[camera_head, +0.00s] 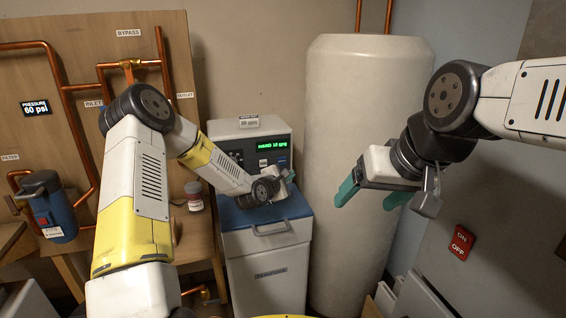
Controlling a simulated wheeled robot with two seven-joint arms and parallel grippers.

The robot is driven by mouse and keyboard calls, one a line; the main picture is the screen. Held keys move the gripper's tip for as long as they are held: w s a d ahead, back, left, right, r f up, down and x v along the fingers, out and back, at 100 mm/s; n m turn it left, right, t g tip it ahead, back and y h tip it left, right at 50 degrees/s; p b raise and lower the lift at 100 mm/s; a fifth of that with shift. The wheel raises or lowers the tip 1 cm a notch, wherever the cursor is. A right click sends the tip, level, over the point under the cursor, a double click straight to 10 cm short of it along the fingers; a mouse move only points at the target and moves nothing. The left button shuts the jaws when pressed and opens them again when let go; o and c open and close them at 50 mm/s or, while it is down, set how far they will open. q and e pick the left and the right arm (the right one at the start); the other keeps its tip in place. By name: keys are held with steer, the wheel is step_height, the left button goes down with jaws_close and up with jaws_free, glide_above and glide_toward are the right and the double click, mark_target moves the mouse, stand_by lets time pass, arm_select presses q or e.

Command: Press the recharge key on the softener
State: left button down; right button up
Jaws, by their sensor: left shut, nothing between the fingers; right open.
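The softener (264,265) is a pale cabinet with a blue lid (232,214) and a grey front handle. Its control head (228,127) has a dark panel (248,152) with a lit green display (272,144) and small keys. I cannot read the key labels, so I cannot tell which is the recharge key. My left gripper (289,176) is shut and empty, in front of the panel's lower right and above the lid. It hides part of the panel, and whether it touches is unclear. My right gripper (371,197) is open and empty, in front of the tall tank.
A tall cream tank (362,110) stands right of the softener. A pipe board (120,75) with copper pipes, a blue filter housing (55,212) and a small jar (194,196) are at left. A red on/off switch (461,244) is on the right wall.

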arm_select(q)
glide_toward(286, 162)
steer(key=shift+s+d+x, duration=0.1)
steer(key=shift+d+x, duration=0.05)
steer(key=shift+x, duration=0.7)
steer(key=shift+s+d+x, duration=0.1)
steer(key=shift+d+x, duration=0.05)
steer(key=shift+x, duration=0.65)
steer(key=shift+s+d+x, duration=0.1)
steer(key=shift+d+x, duration=0.1)
steer(key=shift+x, duration=0.65)
steer(key=shift+w+f, duration=0.1)
steer(key=shift+w+a, duration=0.1)
steer(key=shift+w, duration=0.2)
steer(key=shift+w+a, duration=0.15)
steer(key=shift+w, duration=0.2)
stand_by(0.4)
stand_by(0.4)
steer(key=shift+s, duration=0.75)
steer(key=shift+s+d, duration=0.1)
steer(key=shift+d, duration=0.2)
steer(key=s, duration=0.2)
steer(key=s+d, duration=0.1)
steer(key=s, duration=0.1)
steer(key=shift+s+d, duration=0.25)
steer(key=shift+s, duration=0.05)
